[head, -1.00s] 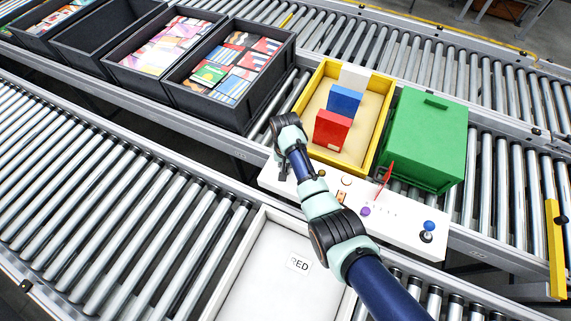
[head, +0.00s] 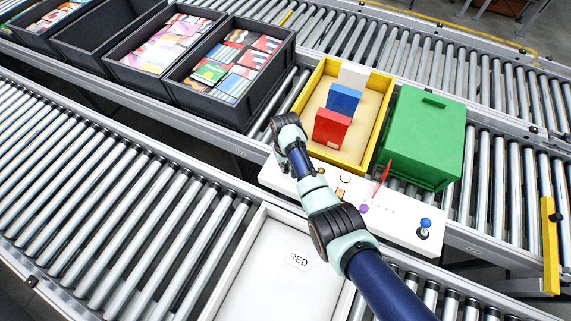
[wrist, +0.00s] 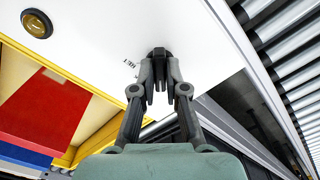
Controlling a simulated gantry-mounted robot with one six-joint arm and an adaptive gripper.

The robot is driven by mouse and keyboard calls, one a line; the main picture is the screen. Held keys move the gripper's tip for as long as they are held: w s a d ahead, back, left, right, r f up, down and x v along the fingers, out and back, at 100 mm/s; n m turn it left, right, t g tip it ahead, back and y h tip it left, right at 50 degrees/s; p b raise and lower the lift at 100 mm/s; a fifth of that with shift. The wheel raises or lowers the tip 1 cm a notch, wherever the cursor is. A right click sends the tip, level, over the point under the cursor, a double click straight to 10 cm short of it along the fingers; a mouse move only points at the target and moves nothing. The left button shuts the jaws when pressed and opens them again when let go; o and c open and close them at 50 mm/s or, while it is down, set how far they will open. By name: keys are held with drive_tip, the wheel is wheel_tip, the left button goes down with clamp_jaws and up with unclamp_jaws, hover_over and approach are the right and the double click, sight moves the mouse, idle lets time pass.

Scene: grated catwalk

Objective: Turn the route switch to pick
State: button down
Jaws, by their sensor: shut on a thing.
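The white control panel (head: 400,228) lies along the front of the conveyor. In the wrist view, a small dark knob (wrist: 158,52), which looks like the route switch, sits on the white panel face (wrist: 120,25). Small printed marks beside it are too small to read. My gripper (wrist: 160,84) is closed on this knob, one finger on each side. Its pointing direction is hidden by the fingers. In the head view, my gripper (head: 281,170) is at the panel's left end, and my arm hides the switch there.
A round amber button (wrist: 37,23) is on the panel near the gripper. The panel also carries a red lever (head: 382,178), a purple button (head: 364,209) and a blue-topped joystick (head: 425,224). Behind stand a yellow tray (head: 298,100) with blocks and a green box (head: 425,135).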

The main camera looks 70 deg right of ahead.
drive_tip(key=c, duration=1.2)
unclamp_jaws()
drive_tip(key=shift+r, duration=0.1)
wheel_tip(320, 180, up, 12)
